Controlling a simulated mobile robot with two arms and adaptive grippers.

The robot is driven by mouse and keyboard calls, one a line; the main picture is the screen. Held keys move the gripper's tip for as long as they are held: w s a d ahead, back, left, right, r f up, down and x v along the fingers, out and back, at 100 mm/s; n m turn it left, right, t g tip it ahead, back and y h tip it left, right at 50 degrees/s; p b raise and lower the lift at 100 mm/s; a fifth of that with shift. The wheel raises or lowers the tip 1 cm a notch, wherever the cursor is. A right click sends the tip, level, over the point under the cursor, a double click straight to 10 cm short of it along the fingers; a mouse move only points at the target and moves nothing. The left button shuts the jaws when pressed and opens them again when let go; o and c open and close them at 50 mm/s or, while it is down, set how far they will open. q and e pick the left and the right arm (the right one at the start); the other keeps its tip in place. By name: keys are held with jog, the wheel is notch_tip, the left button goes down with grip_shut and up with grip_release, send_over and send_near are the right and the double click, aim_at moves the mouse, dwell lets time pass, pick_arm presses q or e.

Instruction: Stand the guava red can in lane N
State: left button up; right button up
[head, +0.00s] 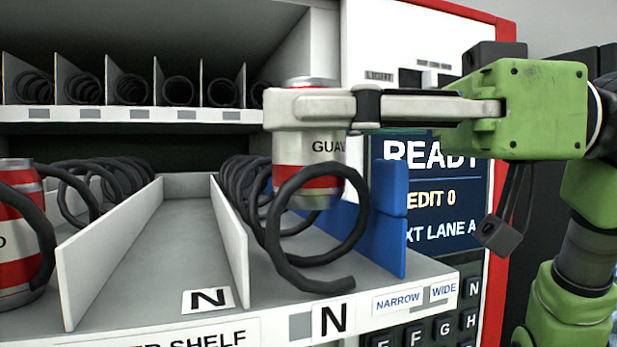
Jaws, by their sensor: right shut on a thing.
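The guava can (308,163), silver and red with "GUAV" showing, is upright in my right gripper (290,108). The gripper is shut around its upper part, coming in from the right. The can's lower end is at the front of the right-hand coil (318,285), and the coil's front loop passes in front of it. An N label (330,318) is on the shelf front below this coil. Another N plate (208,299) lies on the floor of the empty lane to the left. My left gripper is not in view.
Another red and silver can (18,232) stands in a coil at the far left. White dividers (232,240) separate the lanes. A blue panel (390,225) borders the coil on the right. An upper shelf (150,116) with coils is behind. A display (430,190) reads READY.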

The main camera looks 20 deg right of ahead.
aim_at(310, 186)
jog(key=shift+w+f, duration=0.1)
jog(key=shift+f, duration=0.2)
jog(key=f, duration=0.1)
jog(key=w+f, duration=0.1)
jog(key=shift+a+f, duration=0.1)
jog(key=shift+f, duration=0.3)
jog(key=shift+s+f, duration=0.25)
jog(key=shift+f, duration=0.45)
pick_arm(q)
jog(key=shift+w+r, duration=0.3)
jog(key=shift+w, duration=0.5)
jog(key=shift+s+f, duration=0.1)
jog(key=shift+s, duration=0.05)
pick_arm(e)
jog(key=shift+w+f, duration=0.1)
jog(key=shift+f, duration=0.15)
jog(key=o, duration=1.2)
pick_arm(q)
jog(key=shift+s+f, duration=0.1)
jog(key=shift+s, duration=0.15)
